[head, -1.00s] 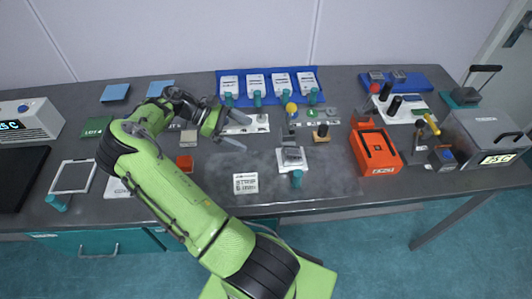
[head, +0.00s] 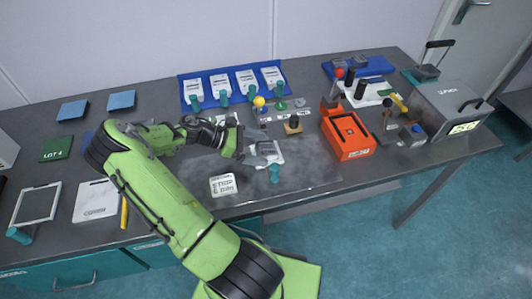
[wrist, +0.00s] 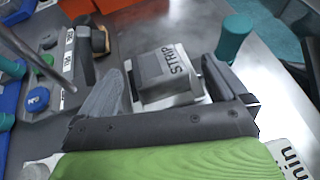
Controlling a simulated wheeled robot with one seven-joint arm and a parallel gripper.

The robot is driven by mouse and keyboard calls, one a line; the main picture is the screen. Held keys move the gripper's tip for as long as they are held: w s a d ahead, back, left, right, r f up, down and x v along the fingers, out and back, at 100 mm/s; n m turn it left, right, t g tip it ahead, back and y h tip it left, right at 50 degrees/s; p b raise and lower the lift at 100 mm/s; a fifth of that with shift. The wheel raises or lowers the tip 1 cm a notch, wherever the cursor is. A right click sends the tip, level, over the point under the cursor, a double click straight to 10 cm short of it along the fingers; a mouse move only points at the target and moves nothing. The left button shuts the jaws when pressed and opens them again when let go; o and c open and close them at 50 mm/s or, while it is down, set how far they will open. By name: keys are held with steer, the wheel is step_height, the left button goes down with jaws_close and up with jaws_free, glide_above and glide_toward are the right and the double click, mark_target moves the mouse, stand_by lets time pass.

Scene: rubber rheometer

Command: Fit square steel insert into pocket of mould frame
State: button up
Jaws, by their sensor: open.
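A grey square steel block (wrist: 165,75) with a "STRIP" label sits on a pale plate with a teal handle (wrist: 235,38). I take it for the insert, and the plate for the mould frame. In the head view the plate (head: 275,149) lies near the bench middle with its teal handle in front. My gripper (head: 258,150) is over it, largely covering the block. In the wrist view my open gripper (wrist: 165,65) has one finger on each side of the block, apart from it as far as I see. Whether the block is seated in a pocket is hidden.
An orange box (head: 347,135) stands to the right, and a small block with a black knob (head: 293,125) behind. A blue mat (head: 185,92) with several white packs is at the back. An empty square frame (head: 37,203) lies far left.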

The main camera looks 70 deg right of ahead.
steer(key=shift+s+d+f, duration=0.15)
steer(key=shift+s+f, duration=0.05)
steer(key=shift+s, duration=0.1)
steer(key=shift+r, duration=0.1)
steer(key=c, duration=1.6)
steer(key=shift+r, duration=0.35)
steer(key=w+a, duration=0.2)
steer(key=w, duration=0.3)
steer(key=w+a+p, duration=0.1)
steer(key=w+a, duration=0.1)
steer(key=w, duration=0.4)
steer(key=w+a+p, duration=0.1)
steer(key=w+a, duration=0.1)
steer(key=w, duration=0.4)
steer(key=shift+w+r, duration=0.1)
steer(key=shift+r, duration=0.25)
